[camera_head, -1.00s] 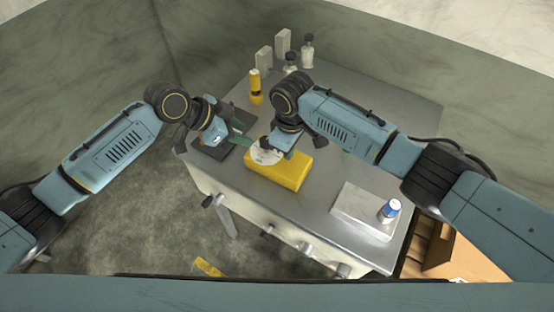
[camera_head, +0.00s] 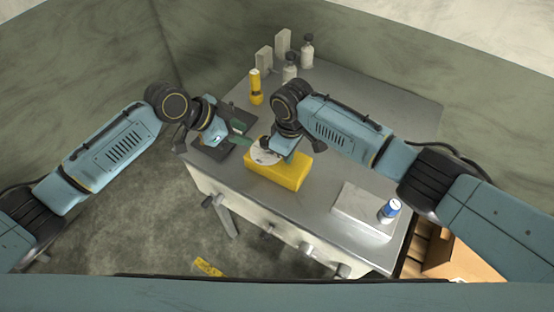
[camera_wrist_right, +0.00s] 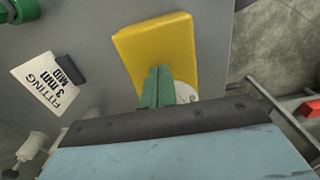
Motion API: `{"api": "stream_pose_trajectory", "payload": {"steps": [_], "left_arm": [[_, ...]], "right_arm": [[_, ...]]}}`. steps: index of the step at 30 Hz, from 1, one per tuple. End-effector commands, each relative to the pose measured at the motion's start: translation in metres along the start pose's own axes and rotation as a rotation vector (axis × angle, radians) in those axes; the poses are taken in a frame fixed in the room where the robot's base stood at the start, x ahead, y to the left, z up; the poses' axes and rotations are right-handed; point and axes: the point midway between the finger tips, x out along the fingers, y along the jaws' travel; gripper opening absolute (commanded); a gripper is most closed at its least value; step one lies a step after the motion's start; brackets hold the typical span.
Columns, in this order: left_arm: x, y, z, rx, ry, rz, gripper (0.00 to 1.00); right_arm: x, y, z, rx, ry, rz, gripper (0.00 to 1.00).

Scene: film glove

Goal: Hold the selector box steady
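The selector box is the yellow block (camera_head: 280,172) on the grey table, with a white dial (camera_head: 264,154) on its upper left part and a dark knob on the dial. The box (camera_wrist_right: 155,42) and part of the dial (camera_wrist_right: 185,92) also show in the right wrist view. My right gripper (camera_head: 288,147) is low over the box, beside the dial. In the right wrist view its green fingers (camera_wrist_right: 158,88) are together, with nothing visible between them. My left gripper (camera_head: 240,140) has green fingertips at the box's left end; its opening and any contact are unclear.
A pale plate (camera_head: 352,208) with a blue-capped jar (camera_head: 390,210) is at the front right.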

Motion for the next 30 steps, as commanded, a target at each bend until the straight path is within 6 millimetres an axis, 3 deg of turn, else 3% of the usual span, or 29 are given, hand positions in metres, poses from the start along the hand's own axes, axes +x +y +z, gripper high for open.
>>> {"api": "stream_pose_trajectory", "payload": {"steps": [30], "left_arm": [[0.0001, 0.0000, 0.0001, 0.000, 0.000, 0.000, 0.36]], "right_arm": [[0.0092, -0.0010, 0.0007, 0.000, -0.002, -0.001, 0.00]]}}
